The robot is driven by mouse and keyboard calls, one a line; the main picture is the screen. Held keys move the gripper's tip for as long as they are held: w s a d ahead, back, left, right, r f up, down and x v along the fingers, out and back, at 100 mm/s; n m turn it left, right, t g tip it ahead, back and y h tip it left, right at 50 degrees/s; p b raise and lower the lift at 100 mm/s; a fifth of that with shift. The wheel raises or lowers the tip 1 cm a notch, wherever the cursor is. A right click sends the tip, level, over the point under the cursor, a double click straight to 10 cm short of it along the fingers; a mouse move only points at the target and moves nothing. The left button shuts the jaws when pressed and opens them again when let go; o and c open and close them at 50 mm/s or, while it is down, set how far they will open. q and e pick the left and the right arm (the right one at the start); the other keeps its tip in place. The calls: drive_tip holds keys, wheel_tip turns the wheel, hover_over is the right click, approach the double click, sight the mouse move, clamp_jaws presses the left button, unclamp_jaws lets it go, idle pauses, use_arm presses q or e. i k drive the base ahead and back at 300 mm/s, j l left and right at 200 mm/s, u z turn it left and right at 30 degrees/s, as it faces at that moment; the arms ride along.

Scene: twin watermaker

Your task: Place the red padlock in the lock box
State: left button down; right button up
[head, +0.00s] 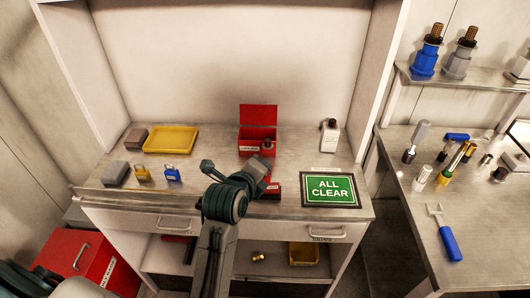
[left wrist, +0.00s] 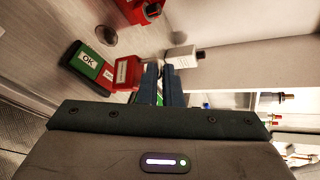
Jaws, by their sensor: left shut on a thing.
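The red lock box (head: 252,135) stands open on the counter with its lid raised at the back. Its edge also shows at the top of the left wrist view (left wrist: 130,9). A small round-topped thing (head: 268,146) is at its right side; I cannot tell what it is. My left gripper (head: 267,168) is just in front of the box. A labelled red piece (left wrist: 125,72) beside a green OK plate (left wrist: 90,62) lies left of the fingers.
A yellow padlock (head: 142,173), blue padlock (head: 172,175) and yellow tray (head: 170,139) are at left. An ALL CLEAR sign (head: 330,188) and white bottle (head: 329,136) are at right. The side walls bound the counter. Tools lie on the right bench (head: 410,215).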

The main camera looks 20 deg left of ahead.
sight(258, 149)
drive_tip(key=j+z, duration=0.15)
drive_tip(key=z, duration=0.2)
drive_tip(key=k+j+z, duration=0.1)
drive_tip(key=z, duration=0.25)
drive_tip(key=k+j+z, duration=0.1)
drive_tip(key=z, duration=0.25)
drive_tip(key=k+j, duration=0.35)
drive_tip(key=j, duration=0.15)
drive_tip(key=k+j, duration=0.3)
drive_tip(key=j, duration=0.15)
drive_tip(key=i, duration=0.25)
